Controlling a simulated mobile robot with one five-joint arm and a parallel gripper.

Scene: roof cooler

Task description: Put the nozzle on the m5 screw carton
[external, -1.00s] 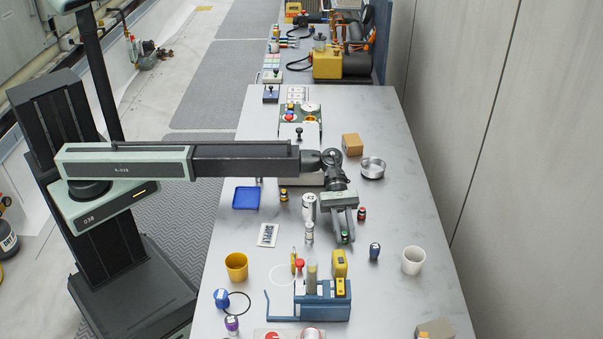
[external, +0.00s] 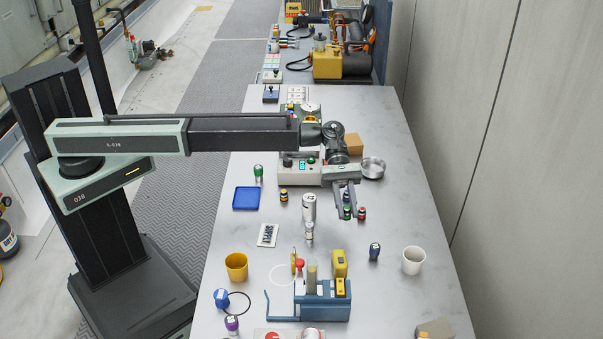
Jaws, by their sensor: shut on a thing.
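My gripper (external: 349,207) is above the middle of the table, fingers pointing down. It is shut on a small dark piece with a green top, which I take to be the nozzle (external: 347,213); its lower end is hard to make out. A small brown box (external: 354,143), probably the m5 screw carton, stands farther back, behind my wrist, which hides part of it. Its label is not readable.
A small red-topped bottle (external: 362,213) stands close beside the fingers. A round metal dish (external: 373,166) is right of my wrist. White-grey cylinders (external: 309,207) stand to the left. A blue pump stand (external: 307,305) is in front. The table's right side is largely clear.

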